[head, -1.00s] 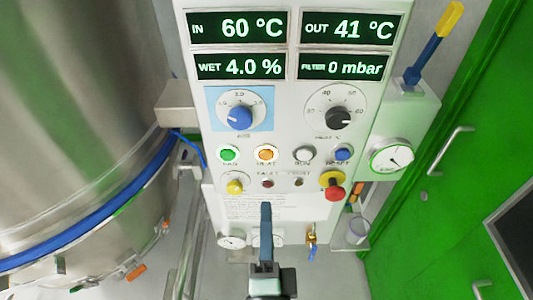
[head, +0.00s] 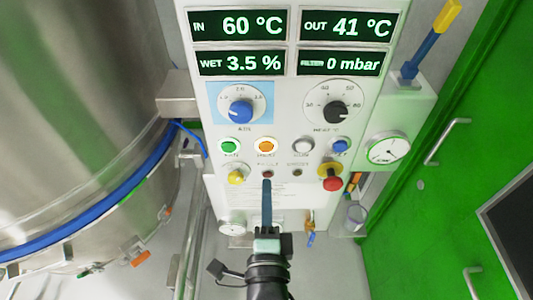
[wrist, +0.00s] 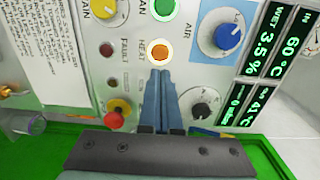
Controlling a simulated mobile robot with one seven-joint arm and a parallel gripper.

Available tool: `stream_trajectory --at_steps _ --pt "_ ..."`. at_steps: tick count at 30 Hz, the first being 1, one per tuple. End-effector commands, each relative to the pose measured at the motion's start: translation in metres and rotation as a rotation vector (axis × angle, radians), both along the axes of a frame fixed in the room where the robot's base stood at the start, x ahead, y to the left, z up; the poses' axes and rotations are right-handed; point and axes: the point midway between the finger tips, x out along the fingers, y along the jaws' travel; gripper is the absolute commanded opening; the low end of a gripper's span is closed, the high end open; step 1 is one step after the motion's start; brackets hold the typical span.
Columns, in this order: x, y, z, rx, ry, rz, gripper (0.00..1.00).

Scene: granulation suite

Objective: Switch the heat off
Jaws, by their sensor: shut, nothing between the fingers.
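In the wrist view the fingertips (wrist: 161,74) are beside the HEAT button; a gap or contact is hard to tell.
A yellow knob (head: 236,175) and a red emergency stop (head: 332,183) flank the lower panel. A blue AIR dial (head: 240,111) and black HEAT dial (head: 336,112) are above. The displays read IN 60 °C, OUT 41 °C, WET 3.5 %. A steel vessel (head: 80,110) stands left.

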Motion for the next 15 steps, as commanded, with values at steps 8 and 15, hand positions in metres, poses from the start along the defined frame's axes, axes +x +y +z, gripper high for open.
stream_trajectory --at_steps 8,15 --pt "0.049 0.0 0.004 -0.001 -0.002 0.001 0.0" --pt "0.075 0.0 0.002 -0.001 -0.001 0.001 0.0"
